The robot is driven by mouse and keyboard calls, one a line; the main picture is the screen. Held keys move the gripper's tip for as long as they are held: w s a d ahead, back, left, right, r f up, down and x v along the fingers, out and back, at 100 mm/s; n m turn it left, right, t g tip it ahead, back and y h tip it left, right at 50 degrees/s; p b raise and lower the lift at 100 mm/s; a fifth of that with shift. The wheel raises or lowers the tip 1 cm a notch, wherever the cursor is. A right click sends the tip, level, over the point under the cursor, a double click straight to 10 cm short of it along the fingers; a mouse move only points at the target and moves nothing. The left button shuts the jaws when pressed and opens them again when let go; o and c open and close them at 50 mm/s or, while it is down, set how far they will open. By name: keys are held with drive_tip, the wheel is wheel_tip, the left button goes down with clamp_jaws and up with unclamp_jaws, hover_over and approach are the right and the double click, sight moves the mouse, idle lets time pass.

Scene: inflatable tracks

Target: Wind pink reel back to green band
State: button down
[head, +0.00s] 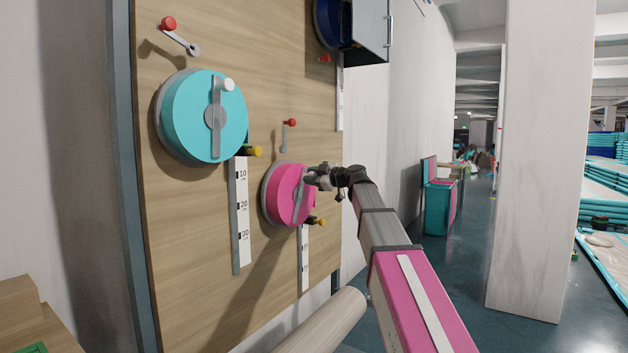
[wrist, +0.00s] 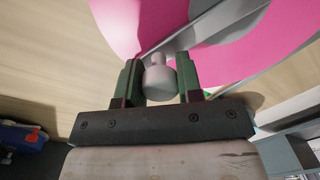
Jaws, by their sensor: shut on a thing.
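The pink reel (head: 283,193) is mounted on the wooden board, low and right of a turquoise reel. My gripper (head: 317,178) is at the upper right of the pink reel's face. In the wrist view, its two fingers (wrist: 160,82) are shut on the pale crank knob (wrist: 160,78). The knob stands on a grey crank bar (wrist: 205,33) that crosses the pink face. A white scale strip (head: 304,262) hangs below the reel; its marks are too small to read. I cannot make out a green band on it.
The turquoise reel (head: 180,118) has its own scale (head: 242,210). Small levers with red knobs (head: 291,122) and a yellow knob (head: 318,221) stick out near the pink reel. A dark blue reel with an open box (head: 370,30) is above right. A pillar (head: 535,150) stands right.

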drive_tip(key=shift+s+a+r+n, duration=0.1)
drive_tip(key=shift+s+a+n, duration=0.2)
drive_tip(key=shift+s+n, duration=0.35)
drive_tip(key=shift+s+a+r+n, duration=0.1)
drive_tip(key=shift+s+a+n, duration=0.2)
drive_tip(key=shift+n, duration=0.65)
drive_tip(key=c, duration=0.8)
unclamp_jaws()
drive_tip(key=v, duration=1.1)
drive_tip(key=shift+a+r, duration=0.1)
